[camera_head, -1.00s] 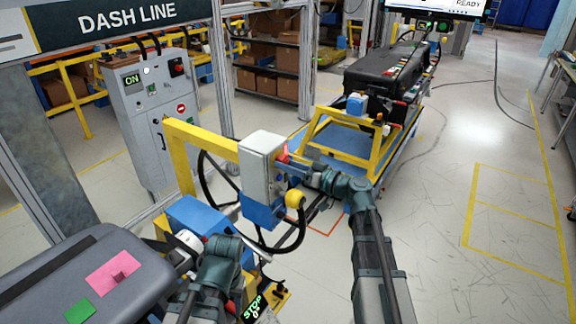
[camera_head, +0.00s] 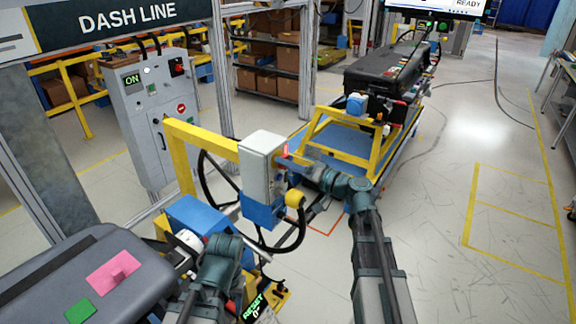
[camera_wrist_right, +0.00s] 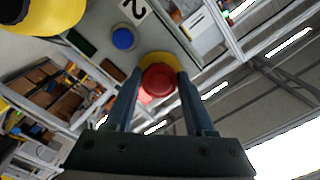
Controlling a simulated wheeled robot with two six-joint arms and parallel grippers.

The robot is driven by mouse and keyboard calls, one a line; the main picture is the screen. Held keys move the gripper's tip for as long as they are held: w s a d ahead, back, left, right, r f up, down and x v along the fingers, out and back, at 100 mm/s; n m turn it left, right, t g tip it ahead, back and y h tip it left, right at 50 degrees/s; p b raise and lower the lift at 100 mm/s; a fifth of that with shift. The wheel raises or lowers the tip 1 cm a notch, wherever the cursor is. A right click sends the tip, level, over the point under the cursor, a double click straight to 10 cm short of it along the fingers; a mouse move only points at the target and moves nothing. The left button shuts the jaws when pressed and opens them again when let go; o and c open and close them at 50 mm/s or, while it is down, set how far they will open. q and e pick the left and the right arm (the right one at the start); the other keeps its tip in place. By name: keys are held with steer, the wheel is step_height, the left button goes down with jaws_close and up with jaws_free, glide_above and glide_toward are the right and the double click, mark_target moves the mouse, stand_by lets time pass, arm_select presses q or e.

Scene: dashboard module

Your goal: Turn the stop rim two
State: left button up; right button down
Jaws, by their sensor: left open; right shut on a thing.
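The grey control box (camera_head: 262,155) hangs at the end of a yellow arm, ahead of me. The wrist view shows its face (camera_wrist_right: 100,18) with a "2" label and a blue button (camera_wrist_right: 123,39). The red stop rim (camera_wrist_right: 158,81) sits on a yellow collar (camera_wrist_right: 157,60) on that face. My right gripper (camera_wrist_right: 160,80) is shut on the stop rim, a finger on either side. In the head view my right gripper (camera_head: 296,163) reaches the box from the right. My left gripper (camera_head: 188,244) is low at the left, open, its fingers mostly hidden.
A small display (camera_head: 254,308) below reads "RESET". A steering wheel (camera_head: 303,222) stands just below the box. A grey dash panel (camera_head: 70,275) with pink and green notes is at the lower left. A grey cabinet (camera_head: 155,120) stands behind.

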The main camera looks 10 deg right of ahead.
steer(key=shift+c, duration=1.2)
jaws_free()
steer(key=v, duration=1.3)
steer(key=shift+s+d, duration=0.25)
